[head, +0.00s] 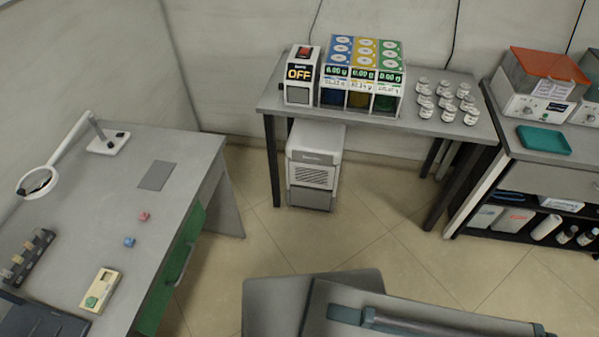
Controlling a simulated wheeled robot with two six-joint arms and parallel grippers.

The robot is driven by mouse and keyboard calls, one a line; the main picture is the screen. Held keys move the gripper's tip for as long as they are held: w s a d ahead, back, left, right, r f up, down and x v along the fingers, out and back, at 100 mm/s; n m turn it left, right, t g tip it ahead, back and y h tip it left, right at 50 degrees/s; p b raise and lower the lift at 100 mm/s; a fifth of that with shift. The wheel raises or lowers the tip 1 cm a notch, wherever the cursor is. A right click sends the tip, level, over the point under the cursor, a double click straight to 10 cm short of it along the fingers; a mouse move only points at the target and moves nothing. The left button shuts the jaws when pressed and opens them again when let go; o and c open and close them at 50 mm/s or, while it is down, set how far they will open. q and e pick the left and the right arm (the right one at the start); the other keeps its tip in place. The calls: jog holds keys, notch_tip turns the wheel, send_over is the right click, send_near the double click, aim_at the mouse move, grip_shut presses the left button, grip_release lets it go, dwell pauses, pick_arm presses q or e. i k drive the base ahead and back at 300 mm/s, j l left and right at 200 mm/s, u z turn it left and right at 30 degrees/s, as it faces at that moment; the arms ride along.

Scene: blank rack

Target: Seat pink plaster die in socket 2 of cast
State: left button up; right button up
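A small pink die (144,216) sits on the grey desk (90,205) at the left. A small blue die (129,242) sits just in front of it, apart from it. A cream block (106,281), which looks like the cast, lies nearer the desk's front edge. A green piece (92,301) sits in its nearer part, and a recess shows in its farther part. Socket numbers are too small to read. Neither of my grippers shows in the head view.
A dark rack (29,257) with several small pieces and a dark tray (35,320) stand at the desk's left. A magnifier lamp (36,183) and a grey mat (157,175) lie farther back. The desk around the pink die is clear. Another table (290,103) holds machines and jars.

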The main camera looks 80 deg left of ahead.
aim_at(105, 283)
jog(key=u, duration=4.3)
